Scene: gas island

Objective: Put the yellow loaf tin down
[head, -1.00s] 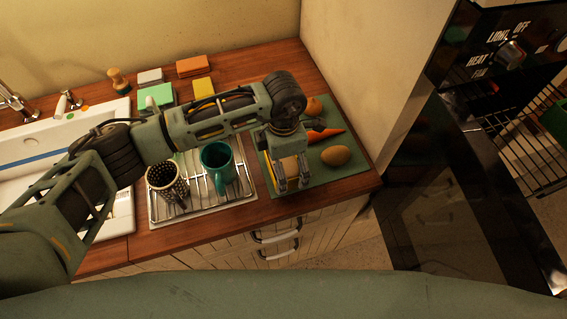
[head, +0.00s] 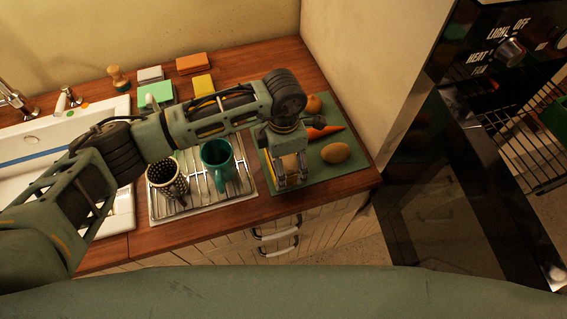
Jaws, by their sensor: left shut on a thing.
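My left gripper (head: 291,178) points down over the left part of the green board (head: 325,178) near the counter's front edge. Its fingers are shut on the yellow loaf tin, of which only a small tan-yellow patch (head: 290,163) shows between them. The gripper hides the rest, so I cannot tell whether the tin touches the board. A thin yellow strip (head: 268,170) shows just left of the gripper. My right gripper is not in view.
A brown egg-shaped item (head: 335,153), a carrot (head: 326,132) and an orange round item (head: 314,104) lie on the board. Left of it, a drying rack (head: 240,185) holds a teal mug (head: 217,160) and a dotted cup (head: 166,180). A wall and oven stand right.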

